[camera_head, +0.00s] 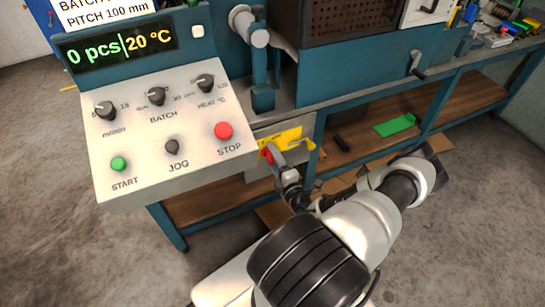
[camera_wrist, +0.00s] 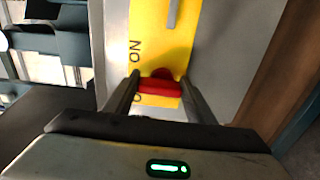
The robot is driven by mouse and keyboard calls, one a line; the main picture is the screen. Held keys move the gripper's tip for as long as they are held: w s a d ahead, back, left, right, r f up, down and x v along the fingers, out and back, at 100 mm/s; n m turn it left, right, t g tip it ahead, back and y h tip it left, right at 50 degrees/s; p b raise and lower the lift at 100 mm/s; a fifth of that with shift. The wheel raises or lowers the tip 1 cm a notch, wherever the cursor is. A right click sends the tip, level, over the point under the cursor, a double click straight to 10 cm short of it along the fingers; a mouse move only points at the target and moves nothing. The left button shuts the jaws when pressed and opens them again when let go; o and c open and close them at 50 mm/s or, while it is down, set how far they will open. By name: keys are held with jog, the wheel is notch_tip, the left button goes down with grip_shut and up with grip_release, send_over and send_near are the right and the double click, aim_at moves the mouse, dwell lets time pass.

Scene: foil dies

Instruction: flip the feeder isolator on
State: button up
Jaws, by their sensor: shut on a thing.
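The feeder isolator is a yellow plate (camera_head: 291,136) with a red handle (camera_head: 267,154), on a grey panel below the bench top, right of the control panel. In the wrist view the yellow plate (camera_wrist: 185,45) shows the word ON, and a second label beside the handle is mostly hidden. My gripper (camera_wrist: 158,92) is shut on the red handle (camera_wrist: 157,86), with one finger on each side. The handle lies across the plate near the partly hidden label, apart from the ON mark. In the head view my gripper (camera_head: 272,160) partly covers the handle.
The control panel (camera_head: 190,130) with knobs, a green START, a black JOG and a red STOP button is left of my arm. Its display (camera_head: 118,46) reads 0 pcs and 20 °C. A shelf below the bench holds a green piece (camera_head: 395,126). Open floor lies at the right.

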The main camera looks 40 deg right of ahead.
jog(key=shift+a, duration=0.1)
jog(key=o, duration=1)
jog(key=shift+o, duration=0.2)
jog(key=shift+s, duration=0.15)
jog(key=p+v, duration=0.2)
jog(key=v, duration=1.5)
jog(key=shift+s, duration=0.15)
